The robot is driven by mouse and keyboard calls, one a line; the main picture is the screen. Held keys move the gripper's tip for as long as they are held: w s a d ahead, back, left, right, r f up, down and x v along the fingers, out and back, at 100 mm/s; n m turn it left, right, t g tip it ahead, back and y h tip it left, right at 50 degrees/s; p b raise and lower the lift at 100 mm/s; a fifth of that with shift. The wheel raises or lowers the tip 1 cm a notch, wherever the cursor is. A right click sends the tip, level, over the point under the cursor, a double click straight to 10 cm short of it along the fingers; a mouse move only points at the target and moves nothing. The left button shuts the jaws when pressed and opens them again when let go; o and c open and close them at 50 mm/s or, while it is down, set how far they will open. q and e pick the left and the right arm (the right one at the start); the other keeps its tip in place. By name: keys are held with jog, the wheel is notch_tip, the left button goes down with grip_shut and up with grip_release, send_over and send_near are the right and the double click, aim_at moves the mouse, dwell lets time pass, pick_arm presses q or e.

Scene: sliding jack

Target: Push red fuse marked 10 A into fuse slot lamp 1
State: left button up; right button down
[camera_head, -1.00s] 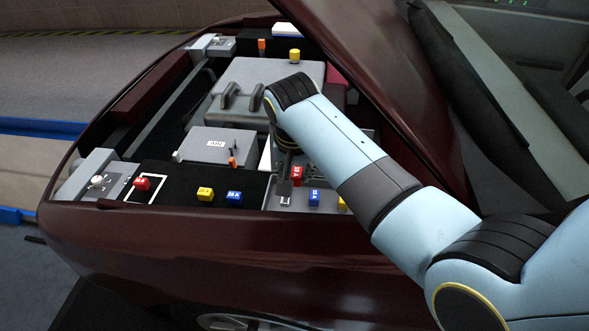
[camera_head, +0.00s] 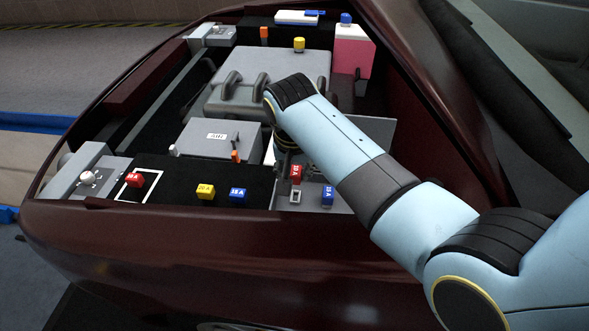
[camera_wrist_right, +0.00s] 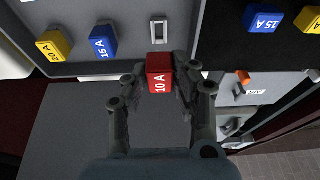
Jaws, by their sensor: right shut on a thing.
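The red fuse marked 10 A (camera_head: 296,174) is held in my right gripper (camera_head: 287,160), just above the grey fuse panel (camera_head: 312,202). In the wrist view the red fuse (camera_wrist_right: 159,72) sits between the two fingertips (camera_wrist_right: 160,86), which are shut on it. An empty slot with a light rim (camera_head: 295,196) lies just below the fuse in the head view. It also shows in the wrist view (camera_wrist_right: 158,30), apart from the fuse and in line with it. The slot's label cannot be read. My left gripper is not in view.
On the panel, a blue fuse (camera_head: 328,196) and a yellow fuse (camera_wrist_right: 54,45) stand beside the slot. A blue fuse (camera_head: 238,195), a yellow fuse (camera_head: 205,192) and another red fuse (camera_head: 135,180) are on the black surface at left. A grey box (camera_head: 216,140) stands behind.

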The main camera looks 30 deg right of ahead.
aim_at(295, 182)
jog(key=shift+p, duration=0.5)
jog(key=shift+s+b+x, duration=0.15)
jog(key=shift+b+x, duration=0.2)
jog(key=shift+x, duration=0.35)
jog(key=shift+s+b+x, duration=0.1)
jog(key=shift+b+x, duration=0.25)
jog(key=shift+x, duration=0.3)
jog(key=shift+a+f, duration=0.2)
jog(key=shift+f, duration=0.05)
jog(key=shift+f, duration=0.35)
jog(key=shift+w+p, duration=0.1)
jog(key=shift+p, duration=0.65)
dwell(0.7)
jog(key=shift+s+b+x, duration=0.2)
jog(key=shift+b+x, duration=0.65)
jog(key=shift+x, duration=0.3)
